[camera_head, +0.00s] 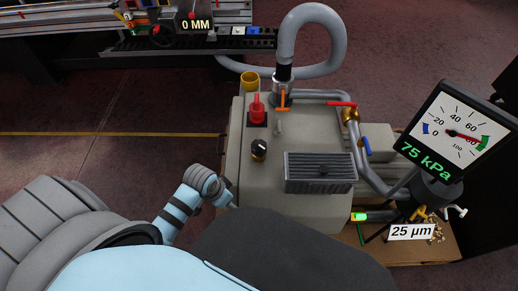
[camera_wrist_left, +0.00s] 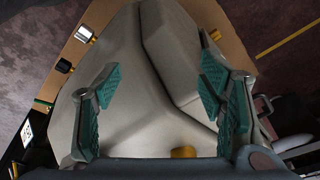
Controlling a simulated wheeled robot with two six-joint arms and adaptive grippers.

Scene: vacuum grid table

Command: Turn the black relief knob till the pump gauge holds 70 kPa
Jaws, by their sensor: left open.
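The black relief knob (camera_head: 259,147) has a white mark on top and a brass base, and stands on the left part of the grey pump (camera_head: 310,207). The pump gauge (camera_head: 452,135) at the right reads 75 kPa, its red needle pointing right near the green band. My left gripper (camera_head: 226,196) is beside the pump's left edge, below and left of the knob and apart from it. The left wrist view shows its teal-padded fingers (camera_wrist_left: 165,90) wide apart with nothing between them, over the pale pump housing. My right gripper is out of view.
A red handle (camera_head: 257,107) stands behind the knob, with an orange lever (camera_head: 283,97) near it. A dark finned block (camera_head: 320,171) is right of the knob. Pipework with red and blue (camera_head: 366,147) levers runs along the right. A "25 µm" card (camera_head: 411,232) stands below the gauge.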

